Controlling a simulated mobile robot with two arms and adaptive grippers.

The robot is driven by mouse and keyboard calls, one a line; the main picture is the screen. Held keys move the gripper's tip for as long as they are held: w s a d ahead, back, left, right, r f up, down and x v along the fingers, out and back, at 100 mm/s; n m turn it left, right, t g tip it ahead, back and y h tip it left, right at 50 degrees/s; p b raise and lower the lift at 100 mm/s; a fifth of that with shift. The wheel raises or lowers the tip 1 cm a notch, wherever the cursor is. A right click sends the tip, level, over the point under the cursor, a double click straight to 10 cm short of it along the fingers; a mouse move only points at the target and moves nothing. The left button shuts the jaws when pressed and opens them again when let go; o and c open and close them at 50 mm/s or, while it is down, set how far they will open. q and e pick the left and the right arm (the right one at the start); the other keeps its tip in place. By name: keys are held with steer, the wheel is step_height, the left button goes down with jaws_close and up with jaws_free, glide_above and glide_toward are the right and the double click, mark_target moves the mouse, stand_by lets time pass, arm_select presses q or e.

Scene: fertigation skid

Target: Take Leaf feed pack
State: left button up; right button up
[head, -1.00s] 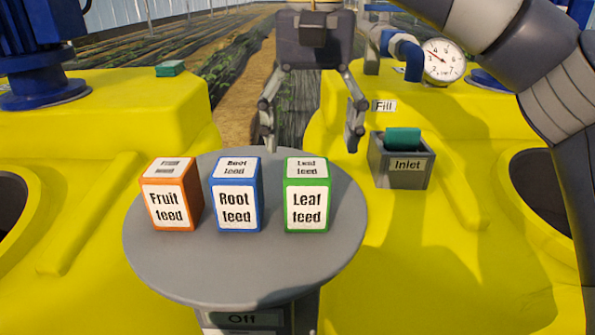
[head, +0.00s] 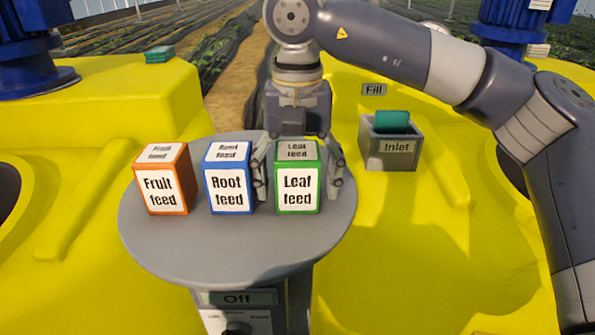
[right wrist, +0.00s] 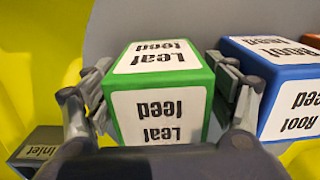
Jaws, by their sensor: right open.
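The Leaf feed pack (head: 298,190), a green-edged box with white labels, stands upright at the right of the round grey table (head: 235,250). My right gripper (head: 297,180) is open, with one finger on each side of the pack. In the right wrist view the pack (right wrist: 158,90) sits between the two fingers (right wrist: 160,95). The fingers are close to its sides; I cannot tell whether they touch. The left finger stands in the gap between the Leaf and Root packs. My left gripper is not in view.
The blue Root feed pack (head: 229,180) stands close beside the left finger. The orange Fruit feed pack (head: 163,182) is further left. A grey Inlet box (head: 388,150) with a teal piece is at the right. Yellow tanks (head: 400,270) surround the table.

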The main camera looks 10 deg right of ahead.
steer(key=c, duration=1.4)
steer(key=shift+r, duration=0.1)
